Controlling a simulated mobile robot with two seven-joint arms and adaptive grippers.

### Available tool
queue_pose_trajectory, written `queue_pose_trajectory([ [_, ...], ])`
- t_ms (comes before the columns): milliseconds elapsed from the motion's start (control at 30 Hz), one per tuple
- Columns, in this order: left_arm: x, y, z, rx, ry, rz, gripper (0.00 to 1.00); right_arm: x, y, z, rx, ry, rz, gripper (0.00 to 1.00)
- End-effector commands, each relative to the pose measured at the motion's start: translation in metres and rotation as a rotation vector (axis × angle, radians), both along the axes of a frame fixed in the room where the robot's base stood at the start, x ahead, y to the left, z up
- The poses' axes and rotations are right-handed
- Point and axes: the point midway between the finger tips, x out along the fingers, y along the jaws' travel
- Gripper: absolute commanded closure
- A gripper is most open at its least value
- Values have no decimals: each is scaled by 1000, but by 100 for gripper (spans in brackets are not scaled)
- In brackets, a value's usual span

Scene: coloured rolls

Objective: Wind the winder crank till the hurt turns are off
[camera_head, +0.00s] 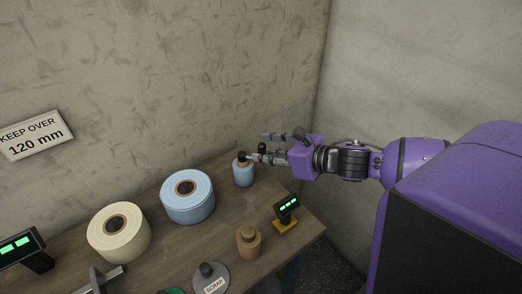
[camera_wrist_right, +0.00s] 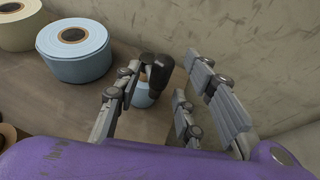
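A small blue roll (camera_head: 243,174) stands near the table's back right, with a dark top; part of it shows in the wrist view (camera_wrist_right: 143,98). A black knob (camera_wrist_right: 158,71), which looks like the winder crank's handle, rises beside it. My right gripper (camera_head: 271,148) is at this knob, fingers pointing left. In the wrist view the knob lies between its spread fingers (camera_wrist_right: 165,88), close to the left finger and with a gap to the right ones. Whether a finger touches it I cannot tell. My left gripper is out of view. No hurt turns can be made out.
A large blue roll (camera_head: 187,204) and a cream roll (camera_head: 119,240) stand left. A brown roll (camera_head: 248,245), a yellow-based display (camera_head: 286,212) and a grey piece labelled SCRAP (camera_head: 212,282) are nearer. Another display (camera_head: 20,249) stands far left. A wall sign (camera_head: 35,135) reads KEEP OVER 120 mm.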

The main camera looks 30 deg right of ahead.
Motion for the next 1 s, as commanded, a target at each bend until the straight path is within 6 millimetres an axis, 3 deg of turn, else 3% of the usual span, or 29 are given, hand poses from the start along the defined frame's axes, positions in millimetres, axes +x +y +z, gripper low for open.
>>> queue_pose_trajectory([
  [200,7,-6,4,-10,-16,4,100,15,6,-7,2,0,1,63],
  [533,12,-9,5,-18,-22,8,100,17,7,-7,-1,0,0,63],
  [800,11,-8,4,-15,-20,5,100,17,7,-7,-1,0,0,99],
  [1000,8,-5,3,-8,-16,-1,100,17,7,-7,0,0,0,100],
])
